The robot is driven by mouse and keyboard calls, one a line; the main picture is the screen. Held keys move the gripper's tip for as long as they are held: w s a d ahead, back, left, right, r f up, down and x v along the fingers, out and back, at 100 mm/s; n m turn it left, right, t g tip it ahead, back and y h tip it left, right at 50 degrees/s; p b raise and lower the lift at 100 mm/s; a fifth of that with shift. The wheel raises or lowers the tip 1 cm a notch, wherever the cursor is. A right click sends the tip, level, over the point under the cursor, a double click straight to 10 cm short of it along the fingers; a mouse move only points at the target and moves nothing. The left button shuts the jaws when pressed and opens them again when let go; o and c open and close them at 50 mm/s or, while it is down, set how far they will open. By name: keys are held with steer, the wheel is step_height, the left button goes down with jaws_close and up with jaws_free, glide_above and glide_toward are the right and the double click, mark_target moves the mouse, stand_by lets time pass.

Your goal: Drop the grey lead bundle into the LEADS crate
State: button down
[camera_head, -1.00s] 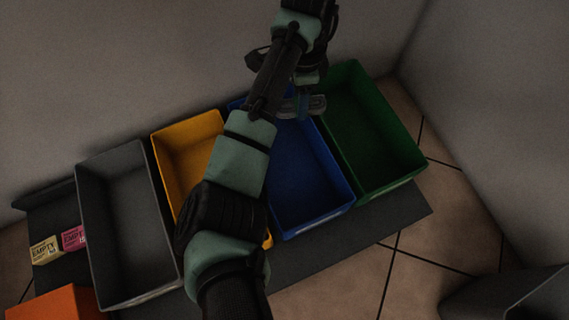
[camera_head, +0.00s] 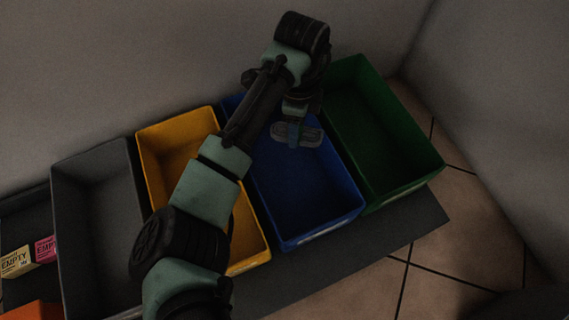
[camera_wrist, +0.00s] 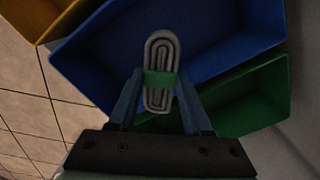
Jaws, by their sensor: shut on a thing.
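My gripper (camera_head: 293,131) is shut on the grey lead bundle (camera_head: 308,137), which hangs over the far part of the blue crate (camera_head: 302,240). In the wrist view the bundle (camera_wrist: 161,52) is a folded grey coil with a green band around its middle. The fingers of my gripper (camera_wrist: 160,95) hold it at either side near the band. The blue crate (camera_wrist: 225,40) lies beneath it and looks empty where visible. My arm hides part of the crate in the head view. I cannot read LEADS on any crate.
A green crate (camera_head: 420,178) stands right of the blue one. A yellow crate (camera_head: 152,165) and a grey crate (camera_head: 75,240) stand to the left. A wall rises behind.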

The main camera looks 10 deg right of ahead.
steer(key=shift+f+b, duration=0.45)
steer(key=shift+f, duration=0.2)
steer(key=shift+c, duration=1.3)
jaws_free()
step_height(320, 180, up, 13)
steer(key=p, duration=0.9)
